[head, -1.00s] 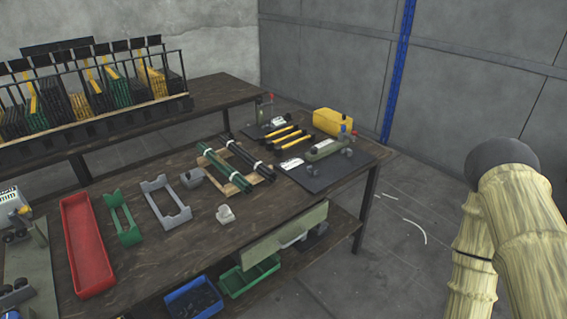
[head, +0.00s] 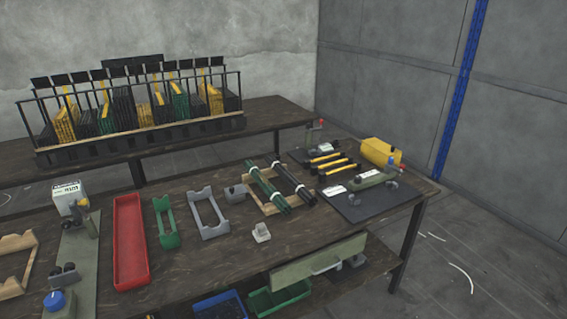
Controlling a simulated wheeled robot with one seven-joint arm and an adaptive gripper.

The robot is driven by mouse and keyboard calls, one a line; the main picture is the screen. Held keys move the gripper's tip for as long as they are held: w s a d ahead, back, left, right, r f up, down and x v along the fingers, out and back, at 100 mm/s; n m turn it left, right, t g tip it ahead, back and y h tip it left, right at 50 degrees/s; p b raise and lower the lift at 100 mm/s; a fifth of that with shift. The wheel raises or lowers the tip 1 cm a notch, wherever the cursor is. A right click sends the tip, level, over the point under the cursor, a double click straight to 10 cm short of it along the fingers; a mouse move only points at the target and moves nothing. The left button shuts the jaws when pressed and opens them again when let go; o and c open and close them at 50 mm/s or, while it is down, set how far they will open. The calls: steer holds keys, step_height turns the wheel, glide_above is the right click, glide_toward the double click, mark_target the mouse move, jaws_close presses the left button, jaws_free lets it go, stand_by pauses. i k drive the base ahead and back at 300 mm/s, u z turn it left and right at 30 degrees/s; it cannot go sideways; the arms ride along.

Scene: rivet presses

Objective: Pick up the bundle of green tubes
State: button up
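The bundle of green tubes (head: 267,187) lies on a light wooden cradle (head: 264,208) on the dark wooden workbench, toward its right half. White bands hold the tubes together. A bundle of black tubes (head: 295,184) lies beside it on the right, on the same cradle. My gripper is not in view, and no part of my arm shows now.
Left of the tubes are a grey holder (head: 208,208), a green holder (head: 166,222) and a red tray (head: 130,240). A small grey block (head: 261,232) sits in front. A black mat (head: 370,196) with tools lies right. A rack (head: 140,135) stands behind.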

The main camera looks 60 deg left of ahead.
mark_target(267, 185)
steer(key=i, duration=1.85)
steer(key=u, duration=2.25)
